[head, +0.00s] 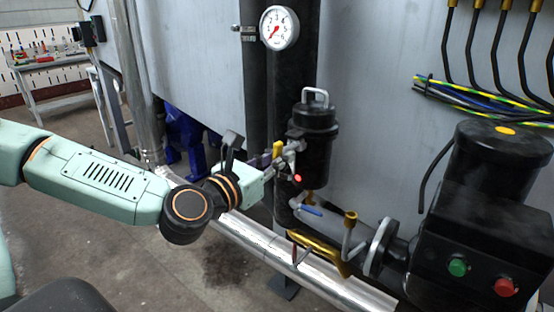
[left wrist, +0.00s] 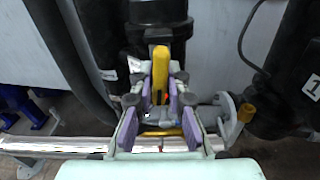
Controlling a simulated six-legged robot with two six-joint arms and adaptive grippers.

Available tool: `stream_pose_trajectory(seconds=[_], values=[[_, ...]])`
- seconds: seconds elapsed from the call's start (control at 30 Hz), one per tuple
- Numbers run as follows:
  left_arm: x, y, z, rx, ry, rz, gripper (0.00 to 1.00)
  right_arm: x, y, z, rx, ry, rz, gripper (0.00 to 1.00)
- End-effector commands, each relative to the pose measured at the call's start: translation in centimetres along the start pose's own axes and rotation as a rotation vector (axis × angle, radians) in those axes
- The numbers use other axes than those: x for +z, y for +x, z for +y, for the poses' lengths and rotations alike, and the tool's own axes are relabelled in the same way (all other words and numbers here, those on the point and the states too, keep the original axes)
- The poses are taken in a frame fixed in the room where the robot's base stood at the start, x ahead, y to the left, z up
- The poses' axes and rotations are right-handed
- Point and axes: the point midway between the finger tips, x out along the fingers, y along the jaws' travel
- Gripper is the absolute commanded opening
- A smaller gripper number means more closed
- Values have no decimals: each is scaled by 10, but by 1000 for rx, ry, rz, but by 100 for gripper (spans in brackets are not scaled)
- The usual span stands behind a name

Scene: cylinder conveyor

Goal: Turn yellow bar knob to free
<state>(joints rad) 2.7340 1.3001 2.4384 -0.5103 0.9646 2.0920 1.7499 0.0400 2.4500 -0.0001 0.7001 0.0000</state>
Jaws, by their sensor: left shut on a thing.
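The yellow bar knob (head: 278,148) is at the side of a black canister (head: 315,125) with a metal handle on its lid. In the left wrist view the yellow bar (left wrist: 161,60) stands upright in the picture, in line with the gap between my fingers. My left gripper (head: 284,158) reaches in from the left and is shut on the yellow bar knob. Its purple finger pads (left wrist: 159,95) lie on both sides of the lower part of the bar. The fingers partly hide the knob's base. My right gripper is not in view.
A pressure gauge (head: 279,28) is on the dark pipe above. A black motor housing with green and red buttons (head: 470,265) stands at right. A shiny pipe (head: 250,235) runs low across the front.

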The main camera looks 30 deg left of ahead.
Motion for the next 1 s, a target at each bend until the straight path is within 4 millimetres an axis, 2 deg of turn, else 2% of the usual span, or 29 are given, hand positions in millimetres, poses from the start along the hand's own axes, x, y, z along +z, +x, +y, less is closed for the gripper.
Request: stream_pose_trajectory(seconds=[0.17,0.2,0.43,1.0], values=[[0,0,-1,-3,0,1,0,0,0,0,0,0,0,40],[0,0,-1,-3,0,1,16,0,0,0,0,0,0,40],[0,0,0,-1,1,0,36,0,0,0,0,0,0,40],[1,0,0,0,42,2,36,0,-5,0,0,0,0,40]])
